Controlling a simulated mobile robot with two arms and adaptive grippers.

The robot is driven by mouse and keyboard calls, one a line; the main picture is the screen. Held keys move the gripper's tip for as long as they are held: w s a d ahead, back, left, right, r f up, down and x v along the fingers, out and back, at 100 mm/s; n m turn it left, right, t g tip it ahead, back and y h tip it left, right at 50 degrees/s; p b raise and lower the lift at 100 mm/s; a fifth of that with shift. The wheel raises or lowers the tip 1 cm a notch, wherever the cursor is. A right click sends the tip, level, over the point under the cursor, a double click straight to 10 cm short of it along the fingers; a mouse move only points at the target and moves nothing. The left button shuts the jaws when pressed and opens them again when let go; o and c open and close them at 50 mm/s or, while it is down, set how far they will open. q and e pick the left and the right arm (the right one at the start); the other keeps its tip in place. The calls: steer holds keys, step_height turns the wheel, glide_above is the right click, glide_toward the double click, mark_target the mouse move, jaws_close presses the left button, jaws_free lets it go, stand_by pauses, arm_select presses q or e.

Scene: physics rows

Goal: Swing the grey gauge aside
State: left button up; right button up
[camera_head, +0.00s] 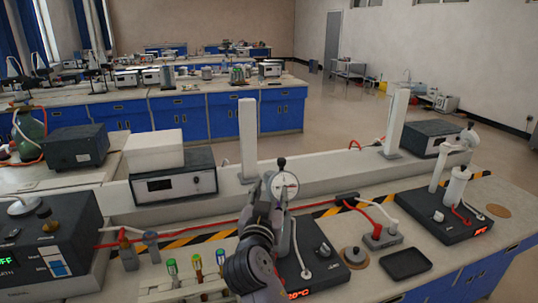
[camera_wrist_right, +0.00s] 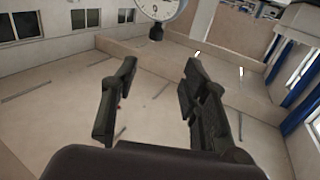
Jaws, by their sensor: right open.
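A gauge (camera_head: 286,185) with a round white dial and a grey rim stands above the middle black hotplate unit (camera_head: 312,262) in the head view. A small dark knob sits at its top. It also shows at the top edge of the right wrist view (camera_wrist_right: 160,9), cut off, with a dark stem under it. My right gripper (camera_head: 267,188) is just left of the dial in the head view. In the wrist view its two fingers (camera_wrist_right: 158,80) are apart with nothing between them, and the gauge is beyond the fingertips. My left gripper is in neither view.
A second gauge (camera_head: 468,138) stands by the right hotplate unit (camera_head: 440,212). A rack with several coloured-cap vials (camera_head: 185,285) is left of my right arm. A white post (camera_head: 248,135) rises behind the gripper. A black tray (camera_head: 406,263) lies at front right.

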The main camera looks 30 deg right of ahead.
steer(key=p, duration=0.3)
glide_toward(281, 161)
steer(key=p+x, duration=0.2)
steer(key=x, duration=0.8)
steer(key=shift+p, duration=0.4)
steer(key=shift+w+d+f, duration=0.15)
steer(key=shift+w+d, duration=0.3)
steer(key=shift+w, duration=0.05)
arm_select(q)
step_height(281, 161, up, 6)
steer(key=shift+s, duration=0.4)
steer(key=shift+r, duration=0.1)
arm_select(e)
jaws_close()
